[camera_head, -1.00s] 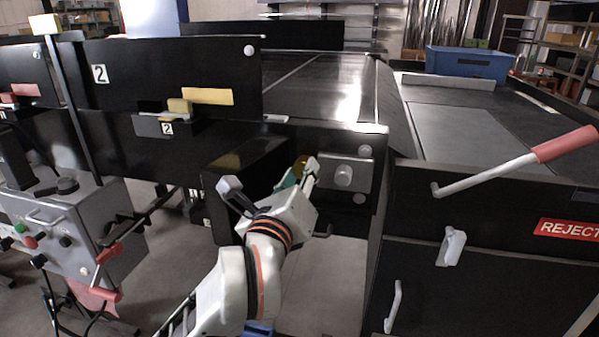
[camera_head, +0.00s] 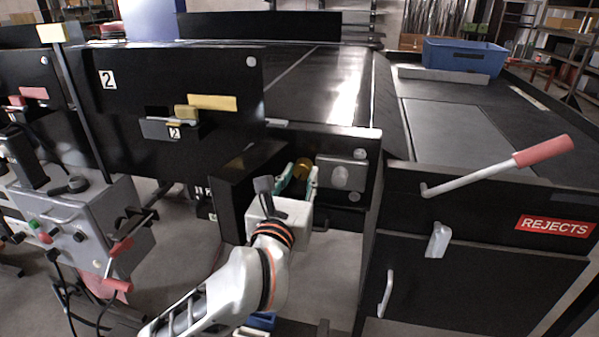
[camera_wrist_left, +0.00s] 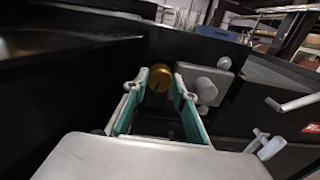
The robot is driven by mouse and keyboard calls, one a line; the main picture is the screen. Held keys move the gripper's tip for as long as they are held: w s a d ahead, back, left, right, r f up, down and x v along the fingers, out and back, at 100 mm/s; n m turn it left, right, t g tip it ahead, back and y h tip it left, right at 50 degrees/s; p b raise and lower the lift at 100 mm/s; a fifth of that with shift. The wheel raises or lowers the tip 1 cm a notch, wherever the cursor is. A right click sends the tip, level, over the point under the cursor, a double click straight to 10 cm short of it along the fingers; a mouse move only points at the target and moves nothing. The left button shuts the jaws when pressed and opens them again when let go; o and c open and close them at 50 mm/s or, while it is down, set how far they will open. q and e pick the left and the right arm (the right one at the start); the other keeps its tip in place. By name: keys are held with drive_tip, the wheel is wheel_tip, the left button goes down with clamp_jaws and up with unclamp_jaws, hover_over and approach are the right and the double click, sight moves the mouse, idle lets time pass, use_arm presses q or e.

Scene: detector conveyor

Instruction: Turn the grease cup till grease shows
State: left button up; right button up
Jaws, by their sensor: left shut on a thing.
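The grease cup (camera_head: 303,168) is a small round brass-coloured piece on the dark front of the machine, left of a grey plate with a round boss. In the left wrist view the cup (camera_wrist_left: 159,77) sits between my fingertips, its face partly visible. My left gripper (camera_head: 299,174) reaches it from the front, with its green-lined fingers on either side, shut on the cup. The gripper also shows in the left wrist view (camera_wrist_left: 160,84). I cannot make out any grease. My right gripper is not in view.
The grey plate with the boss (camera_head: 340,176) is close to the right of the fingers. A black box-like panel (camera_head: 232,200) stands close on the left. A red-handled lever (camera_head: 500,165) and a REJECTS bin front (camera_head: 450,275) are at the right. A grey control box (camera_head: 85,225) stands at the left.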

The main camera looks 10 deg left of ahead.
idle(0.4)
use_arm(q)
drive_tip(key=o, duration=1.1)
drive_tip(key=s, duration=0.7)
drive_tip(key=shift+s, duration=0.3)
